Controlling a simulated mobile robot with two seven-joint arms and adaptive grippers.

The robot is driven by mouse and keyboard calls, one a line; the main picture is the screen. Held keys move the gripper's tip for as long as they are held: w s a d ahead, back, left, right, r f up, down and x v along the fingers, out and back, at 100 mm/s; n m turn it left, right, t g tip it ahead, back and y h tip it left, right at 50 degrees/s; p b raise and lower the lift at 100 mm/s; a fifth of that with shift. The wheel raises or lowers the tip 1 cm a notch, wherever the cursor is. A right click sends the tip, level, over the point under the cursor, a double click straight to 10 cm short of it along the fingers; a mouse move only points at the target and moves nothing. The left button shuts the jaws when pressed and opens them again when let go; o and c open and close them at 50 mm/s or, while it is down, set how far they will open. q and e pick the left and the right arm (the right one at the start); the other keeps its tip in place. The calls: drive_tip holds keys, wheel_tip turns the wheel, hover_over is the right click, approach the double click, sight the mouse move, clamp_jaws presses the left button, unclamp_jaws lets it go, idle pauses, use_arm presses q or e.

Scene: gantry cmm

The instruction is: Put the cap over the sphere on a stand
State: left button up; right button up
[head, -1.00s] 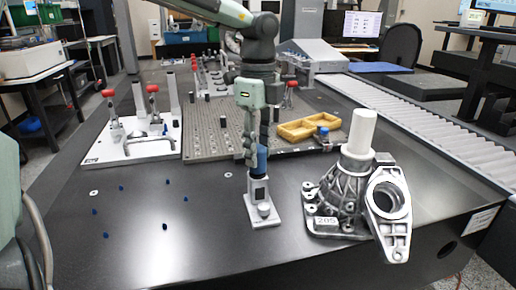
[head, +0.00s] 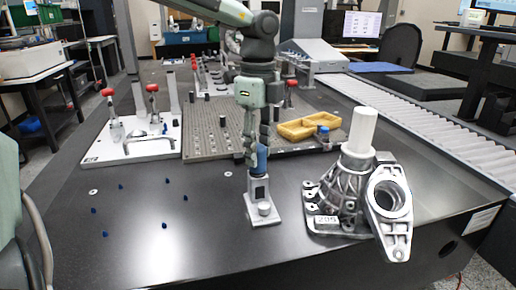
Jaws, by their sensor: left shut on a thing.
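My left gripper (head: 257,152) reaches down from the top of the head view, fingers pointing down and shut on the blue cap (head: 262,160). The cap is directly above the small grey stand (head: 259,189) and appears to meet its top. I cannot tell whether they touch. No sphere shows at the top of the stand; the cap and fingers would hide one there. A small rounded silver knob (head: 264,209) sits on the front of the stand's base plate. My right gripper is not in view.
A ribbed metal casting (head: 342,190) with a white cylinder (head: 362,130) and a ringed bracket (head: 388,205) stand close on the right. Behind are a hole plate (head: 205,140), a yellow tray (head: 308,127) and a white fixture plate (head: 110,148). Small blue pieces dot the dark table (head: 140,250).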

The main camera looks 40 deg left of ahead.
use_arm(q)
drive_tip(key=shift+f+b, duration=0.15)
drive_tip(key=shift+b, duration=0.15)
idle(0.5)
drive_tip(key=o, duration=0.9)
wheel_tip(320, 180, up, 12)
drive_tip(key=shift+r, duration=0.1)
idle(0.5)
